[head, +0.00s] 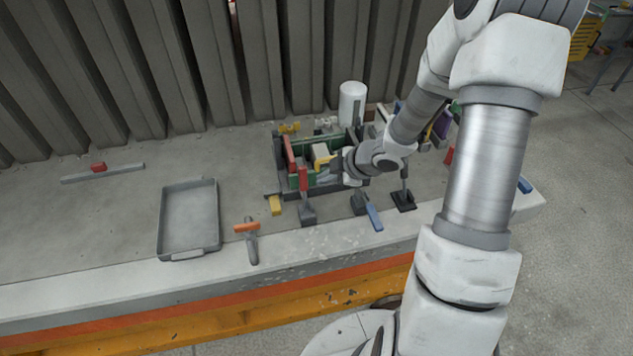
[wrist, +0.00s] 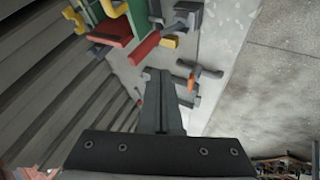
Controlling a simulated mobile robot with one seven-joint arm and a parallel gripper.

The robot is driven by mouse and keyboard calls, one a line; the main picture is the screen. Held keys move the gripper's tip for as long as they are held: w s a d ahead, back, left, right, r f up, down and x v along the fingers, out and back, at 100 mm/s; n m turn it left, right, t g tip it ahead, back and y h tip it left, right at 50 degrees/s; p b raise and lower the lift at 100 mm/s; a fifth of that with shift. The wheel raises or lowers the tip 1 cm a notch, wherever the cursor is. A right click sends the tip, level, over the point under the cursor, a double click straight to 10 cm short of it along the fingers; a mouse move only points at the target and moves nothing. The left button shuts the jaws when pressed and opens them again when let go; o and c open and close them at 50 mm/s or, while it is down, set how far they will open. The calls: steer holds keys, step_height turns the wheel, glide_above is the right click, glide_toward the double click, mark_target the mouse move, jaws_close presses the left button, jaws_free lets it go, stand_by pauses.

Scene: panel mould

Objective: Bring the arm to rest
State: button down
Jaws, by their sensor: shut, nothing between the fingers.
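My arm reaches over the concrete bench from the right in the head view. My gripper (head: 326,178) is beside the green panel mould (head: 285,160), partly hidden by my wrist and the clamps. In the wrist view my gripper (wrist: 160,73) has its two dark fingers together with nothing between them. The mould (wrist: 112,15) is at the top left there, with red and yellow parts. I cannot tell whether the fingertips touch anything.
A ribbed wall (head: 180,70) closes the back; the bench's left is mostly clear.

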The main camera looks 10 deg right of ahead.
steer(key=shift+w+r+p+v, duration=0.1)
steer(key=shift+w+p+v, duration=0.15)
steer(key=shift+v, duration=0.7)
steer(key=shift+w+r+p+v, duration=0.15)
steer(key=shift+p+v, duration=0.1)
steer(key=shift+v, duration=0.7)
steer(key=w+d+r+m+t+h+b, duration=0.1)
steer(key=d+r+m+h, duration=0.15)
steer(key=r, duration=0.35)
steer(key=w+d+r+m+t+h+b, duration=0.1)
steer(key=d+r+m+h, duration=0.1)
steer(key=r+m+h, duration=0.35)
steer(key=s+a+r+m+b, duration=0.1)
steer(key=s+r+m+b, duration=0.1)
steer(key=s+r+m, duration=0.4)
steer(key=s+a+r+m+g+y, duration=0.1)
steer(key=s+a, duration=0.2)
steer(key=s, duration=0.6)
steer(key=s+a+r+m+g+y, duration=0.1)
steer(key=s+a, duration=0.3)
steer(key=s, duration=0.4)
steer(key=shift+s+m+g+y+b, duration=0.3)
steer(key=shift+s+y+b, duration=0.1)
steer(key=shift+y+b, duration=0.1)
steer(key=shift+d+r, duration=0.1)
